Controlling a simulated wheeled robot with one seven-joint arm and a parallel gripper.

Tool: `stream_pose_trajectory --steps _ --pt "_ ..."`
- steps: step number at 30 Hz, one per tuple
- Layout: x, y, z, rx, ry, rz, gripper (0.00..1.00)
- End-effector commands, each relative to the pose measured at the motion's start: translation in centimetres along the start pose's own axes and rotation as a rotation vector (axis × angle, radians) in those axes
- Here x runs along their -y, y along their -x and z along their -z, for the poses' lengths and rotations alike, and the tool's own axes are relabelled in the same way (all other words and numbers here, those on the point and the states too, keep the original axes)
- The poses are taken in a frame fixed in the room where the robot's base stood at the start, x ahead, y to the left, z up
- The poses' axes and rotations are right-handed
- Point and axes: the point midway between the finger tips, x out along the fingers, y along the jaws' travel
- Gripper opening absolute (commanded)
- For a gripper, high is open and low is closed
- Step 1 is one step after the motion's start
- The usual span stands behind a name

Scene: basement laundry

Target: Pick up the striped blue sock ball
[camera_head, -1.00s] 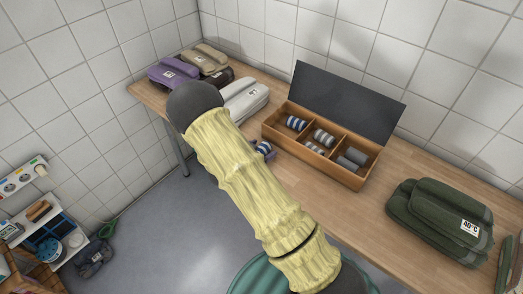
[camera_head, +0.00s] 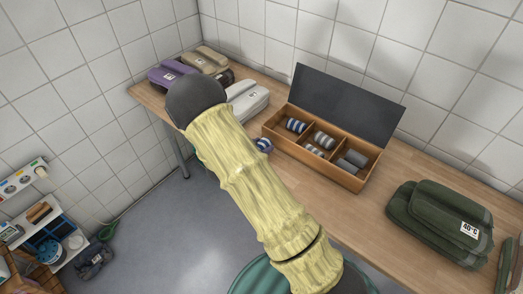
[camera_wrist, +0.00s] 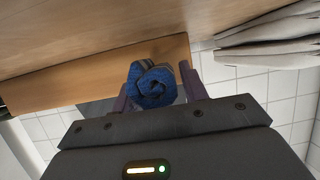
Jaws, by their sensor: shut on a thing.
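In the wrist view the blue rolled sock ball (camera_wrist: 151,86) sits between the two purple-grey fingers of my gripper (camera_wrist: 156,88). The fingers are shut on it, one at each side. In the head view my gripper is mostly hidden behind my arm. Whether the ball still touches the table is hard to tell.
A wooden box (camera_head: 317,168) with an open dark lid (camera_head: 345,104) holds several sock rolls in three compartments. Folded white (camera_head: 247,101), purple (camera_head: 166,74) and green (camera_head: 437,219) cloth stacks lie on the table (camera_head: 318,205). Bare tabletop lies between the box and the green stack.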

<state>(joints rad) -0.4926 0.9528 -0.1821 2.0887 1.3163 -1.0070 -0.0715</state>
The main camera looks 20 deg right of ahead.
Motion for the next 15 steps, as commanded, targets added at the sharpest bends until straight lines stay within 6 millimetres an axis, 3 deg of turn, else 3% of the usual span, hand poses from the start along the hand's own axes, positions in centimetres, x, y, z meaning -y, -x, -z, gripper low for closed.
stream_pose_trajectory --steps 3,9,15 --pt "0.0 1.0 2.5 0.000 -0.005 0.001 0.21" --pt "0.0 2.3 5.5 0.000 -0.004 0.001 0.21" --pt "0.0 2.7 6.5 0.001 -0.001 -0.001 0.21"
